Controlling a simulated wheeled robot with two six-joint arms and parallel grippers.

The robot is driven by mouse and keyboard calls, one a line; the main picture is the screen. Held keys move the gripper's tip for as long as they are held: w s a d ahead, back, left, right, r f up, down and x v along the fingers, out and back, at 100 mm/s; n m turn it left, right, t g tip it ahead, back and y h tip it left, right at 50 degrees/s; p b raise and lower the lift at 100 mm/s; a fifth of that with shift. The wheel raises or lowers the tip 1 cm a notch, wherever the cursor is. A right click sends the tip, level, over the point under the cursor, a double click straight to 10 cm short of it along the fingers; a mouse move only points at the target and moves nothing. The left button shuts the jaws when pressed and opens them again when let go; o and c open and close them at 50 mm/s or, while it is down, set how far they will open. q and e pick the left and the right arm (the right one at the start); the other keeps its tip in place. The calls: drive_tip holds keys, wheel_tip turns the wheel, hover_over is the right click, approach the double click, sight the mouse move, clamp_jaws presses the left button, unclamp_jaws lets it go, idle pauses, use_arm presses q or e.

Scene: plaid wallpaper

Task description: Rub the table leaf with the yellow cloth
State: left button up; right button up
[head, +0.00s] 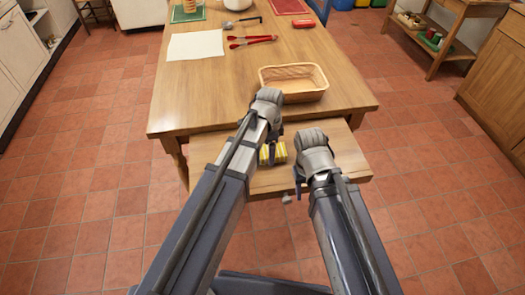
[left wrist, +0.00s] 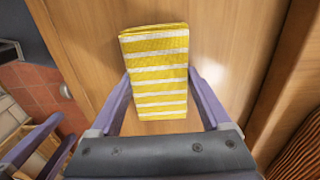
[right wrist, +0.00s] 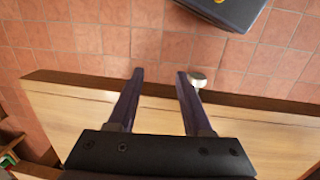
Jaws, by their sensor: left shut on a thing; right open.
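The yellow cloth (left wrist: 157,72), folded with white stripes, is between the fingers of my left gripper (left wrist: 158,95), which is shut on it. In the head view the cloth (head: 280,153) shows partly behind my left arm, at the table leaf. The table leaf (head: 325,172) is the lower wooden panel at the table's near side. It fills most of the left wrist view (left wrist: 228,60). I cannot tell whether the cloth touches the leaf. My right gripper (right wrist: 158,75) is open and empty at the leaf's near right edge, its fingertips over the leaf's rim.
A wicker basket (head: 293,92) stands on the main table (head: 190,105) near the leaf. Farther back are white paper (head: 195,45), red-handled tongs (head: 252,41) and a red object (head: 302,23). A small round metal knob (right wrist: 198,78) shows by the leaf's edge.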

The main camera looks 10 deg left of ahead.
use_arm(q)
drive_tip(key=shift+d+f, duration=0.1)
drive_tip(key=shift+f, duration=0.05)
drive_tip(key=shift+s+a, duration=0.3)
drive_tip(key=shift+a, duration=0.6)
drive_tip(key=shift+s+a, duration=0.3)
drive_tip(key=shift+a, duration=0.6)
drive_tip(key=shift+s+a, duration=0.35)
drive_tip(key=shift+a, duration=0.5)
drive_tip(key=shift+s+a, duration=0.3)
drive_tip(key=shift+a, duration=0.5)
drive_tip(key=shift+a, duration=0.1)
drive_tip(key=shift+s+a, duration=0.3)
drive_tip(key=shift+a, duration=0.55)
drive_tip(key=shift+s+a, duration=0.25)
drive_tip(key=shift+a, duration=0.55)
drive_tip(key=shift+d, duration=0.1)
